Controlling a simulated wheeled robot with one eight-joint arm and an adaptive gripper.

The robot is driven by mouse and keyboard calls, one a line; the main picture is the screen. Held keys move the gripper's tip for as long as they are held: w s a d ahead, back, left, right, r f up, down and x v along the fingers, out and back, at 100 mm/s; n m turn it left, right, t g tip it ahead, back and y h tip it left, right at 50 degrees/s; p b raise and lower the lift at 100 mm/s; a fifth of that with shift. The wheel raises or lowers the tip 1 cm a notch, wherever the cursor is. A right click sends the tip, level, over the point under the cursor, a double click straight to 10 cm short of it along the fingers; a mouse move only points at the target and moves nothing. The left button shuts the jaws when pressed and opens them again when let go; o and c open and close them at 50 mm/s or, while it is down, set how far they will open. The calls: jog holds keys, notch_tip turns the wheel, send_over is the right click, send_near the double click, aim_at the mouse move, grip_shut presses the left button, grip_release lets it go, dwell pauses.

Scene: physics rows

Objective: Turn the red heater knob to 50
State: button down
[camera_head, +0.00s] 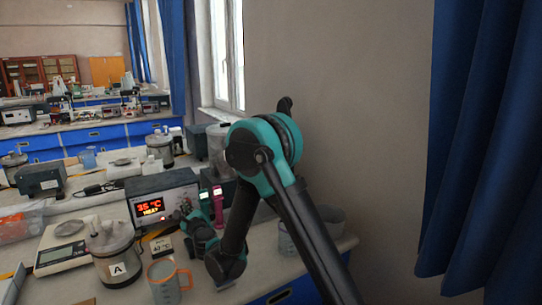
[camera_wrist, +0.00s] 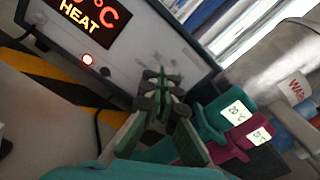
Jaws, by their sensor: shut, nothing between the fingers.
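The heater box (camera_head: 165,187) stands on the bench with a lit display (camera_head: 150,207) reading 35 °C and HEAT. The display (camera_wrist: 88,18) also shows, tilted and cut off, in the wrist view. A small glowing red spot (camera_wrist: 88,59) sits on the panel below it; I cannot tell whether it is a lamp or the knob. No red knob shows clearly. My gripper (camera_wrist: 160,80) is shut and empty, its fingertips close in front of the panel, right of the red spot. They hide part of the panel. Whether they touch it I cannot tell. In the head view my gripper (camera_head: 187,209) is small and partly hidden.
Teal and magenta labelled holders (camera_wrist: 215,125) stand close right of my gripper. A lidded pot marked A (camera_head: 112,255), a glass mug (camera_head: 168,280), a small 42 °C sign (camera_head: 161,246) and a scale (camera_head: 62,250) crowd the bench. A wall is at the right.

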jog(key=shift+x, duration=1.35)
jog(key=shift+f, duration=0.1)
jog(key=shift+w+d, duration=0.15)
jog(key=shift+d, duration=0.05)
jog(key=shift+a+r, duration=0.1)
jog(key=shift+r, duration=0.35)
jog(key=v, duration=0.6)
jog(key=shift+a, duration=0.1)
